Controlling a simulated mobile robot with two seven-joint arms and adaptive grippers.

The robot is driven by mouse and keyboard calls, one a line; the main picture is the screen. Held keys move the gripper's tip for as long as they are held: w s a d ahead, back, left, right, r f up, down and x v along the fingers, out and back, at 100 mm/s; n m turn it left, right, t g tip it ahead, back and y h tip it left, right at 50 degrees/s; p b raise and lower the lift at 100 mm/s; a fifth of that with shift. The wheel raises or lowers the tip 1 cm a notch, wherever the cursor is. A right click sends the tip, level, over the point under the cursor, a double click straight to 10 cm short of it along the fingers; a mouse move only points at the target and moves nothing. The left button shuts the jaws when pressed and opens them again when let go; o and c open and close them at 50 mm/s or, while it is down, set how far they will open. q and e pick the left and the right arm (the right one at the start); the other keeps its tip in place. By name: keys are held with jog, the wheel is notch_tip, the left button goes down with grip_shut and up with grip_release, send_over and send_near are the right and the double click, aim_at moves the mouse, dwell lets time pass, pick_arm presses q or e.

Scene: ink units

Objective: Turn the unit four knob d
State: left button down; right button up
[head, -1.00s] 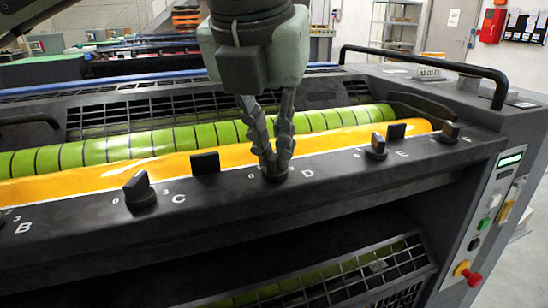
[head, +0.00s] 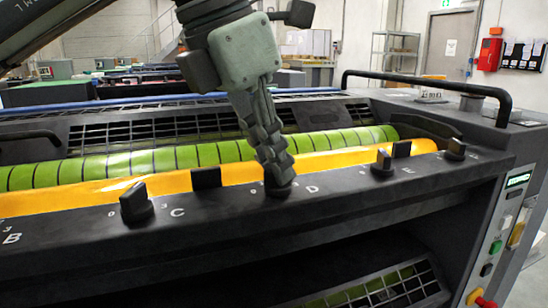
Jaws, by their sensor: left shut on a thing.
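My left gripper (head: 277,178) reaches down from above and is shut on knob D (head: 279,190). Its fingers hide nearly all of the knob; only part of the base shows on the dark ledge (head: 230,221), left of the letter D. The knob's pointing direction is hidden. My right gripper is not in view.
Knob C (head: 136,203) stands to the left and knob E (head: 382,164) to the right, with another knob (head: 456,149) farther right. Dark upright blocks (head: 206,177) stand between knobs. Behind the ledge lie a yellow roller (head: 100,194) and a green striped roller (head: 110,166). A black handrail (head: 430,83) rises at right.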

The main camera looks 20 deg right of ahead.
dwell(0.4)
pick_arm(q)
jog(key=c, duration=1.6)
grip_release()
jog(key=v, duration=1.2)
jog(key=shift+a, duration=0.1)
